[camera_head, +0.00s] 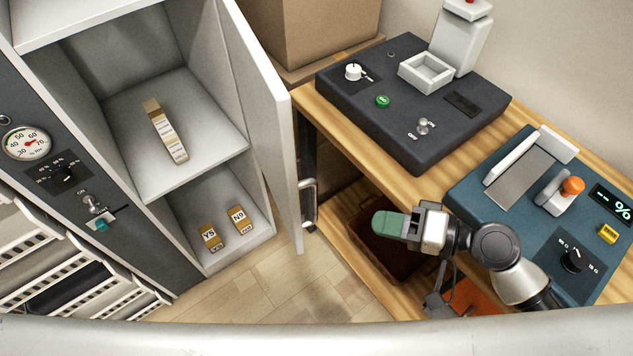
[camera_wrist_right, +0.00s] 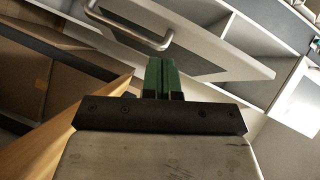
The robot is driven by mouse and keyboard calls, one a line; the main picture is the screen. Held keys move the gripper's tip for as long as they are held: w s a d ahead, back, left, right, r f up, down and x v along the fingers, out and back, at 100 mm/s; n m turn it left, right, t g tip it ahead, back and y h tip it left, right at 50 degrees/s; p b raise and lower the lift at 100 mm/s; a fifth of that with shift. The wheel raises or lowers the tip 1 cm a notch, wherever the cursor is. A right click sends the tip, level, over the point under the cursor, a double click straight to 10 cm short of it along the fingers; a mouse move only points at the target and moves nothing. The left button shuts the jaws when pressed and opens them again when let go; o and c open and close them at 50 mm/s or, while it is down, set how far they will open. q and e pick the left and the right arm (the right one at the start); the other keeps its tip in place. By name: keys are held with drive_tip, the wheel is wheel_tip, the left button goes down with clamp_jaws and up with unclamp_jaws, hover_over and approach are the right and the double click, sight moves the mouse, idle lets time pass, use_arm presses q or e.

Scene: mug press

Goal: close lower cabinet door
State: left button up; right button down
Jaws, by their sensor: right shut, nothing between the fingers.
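The white cabinet door (camera_head: 268,110) stands swung open on the right side of the cabinet (camera_head: 190,130), with a metal handle (camera_head: 308,200) near its free edge. The open cabinet shows its shelves. In the right wrist view the door (camera_wrist_right: 215,52) and handle (camera_wrist_right: 140,35) lie just beyond the fingertips. My right gripper (camera_head: 388,224) has green fingers, pressed together and empty, to the right of the handle and apart from it. The fingers also show in the right wrist view (camera_wrist_right: 160,76). My left gripper is not in view.
A wooden table on the right holds a dark press machine (camera_head: 410,105) and a blue device (camera_head: 530,190). A brown bin (camera_head: 385,250) is below the table. Small labelled boxes (camera_head: 210,237) sit inside the cabinet. Floor (camera_head: 270,285) in front of the cabinet is clear.

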wheel_tip(320, 180, up, 4)
drive_tip(key=w+d+r+m+t+y, duration=0.1)
drive_tip(key=w+d+m+y, duration=0.1)
drive_tip(key=m, duration=0.1)
drive_tip(key=p, duration=0.6)
hover_over(316, 186)
drive_tip(key=s, duration=0.4)
drive_tip(key=shift+m+p, duration=0.3)
drive_tip(key=shift+s, duration=0.15)
